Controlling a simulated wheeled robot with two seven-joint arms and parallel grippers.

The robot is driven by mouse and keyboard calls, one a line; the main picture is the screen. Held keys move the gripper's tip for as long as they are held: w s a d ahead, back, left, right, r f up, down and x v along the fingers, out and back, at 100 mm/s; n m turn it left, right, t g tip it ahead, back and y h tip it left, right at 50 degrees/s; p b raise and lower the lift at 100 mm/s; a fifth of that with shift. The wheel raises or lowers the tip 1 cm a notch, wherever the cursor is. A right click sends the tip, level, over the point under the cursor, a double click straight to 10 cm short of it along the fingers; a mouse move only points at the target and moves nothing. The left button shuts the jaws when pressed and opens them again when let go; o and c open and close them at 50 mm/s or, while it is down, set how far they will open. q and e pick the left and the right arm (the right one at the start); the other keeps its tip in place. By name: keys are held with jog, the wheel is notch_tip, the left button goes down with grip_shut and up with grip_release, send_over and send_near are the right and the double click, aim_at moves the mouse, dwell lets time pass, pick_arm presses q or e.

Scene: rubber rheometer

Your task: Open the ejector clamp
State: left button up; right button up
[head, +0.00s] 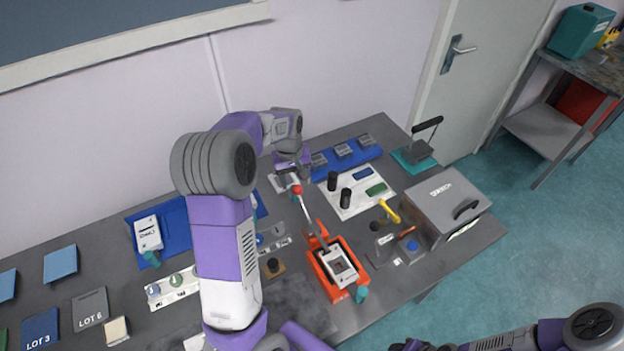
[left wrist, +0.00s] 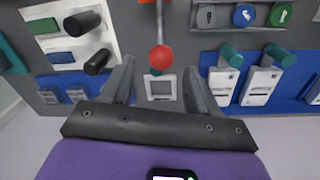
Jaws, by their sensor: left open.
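The ejector clamp is an orange frame (head: 313,262) on the grey table, with a pale block with a dark square centre (head: 344,268) in it. Its pale lever runs up and back from the frame to a red ball knob (head: 297,189). My left gripper (head: 291,180) is at the knob end, beyond the frame. In the left wrist view the open fingers (left wrist: 161,72) stand on either side of the red knob (left wrist: 162,58), with visible gaps. Contact and the depth between knob and fingers cannot be told. My right arm shows at lower right; its fingers are not clear.
A white board (head: 350,205) with black cylinders lies right of the lever. A grey box machine (head: 447,205) stands at the right, with a yellow-handled tool (head: 389,210) nearby. A blue mat (head: 170,215) and white holders lie left. My left arm hides part of the table.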

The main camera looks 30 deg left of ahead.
aim_at(298, 193)
pick_arm(q)
jog(key=shift+w+a+f, duration=0.1)
jog(key=shift+f, duration=0.15)
jog(key=f, duration=0.6)
jog(key=shift+d+f, duration=0.2)
jog(key=shift+f, duration=0.2)
jog(key=shift+w, duration=0.1)
grip_shut()
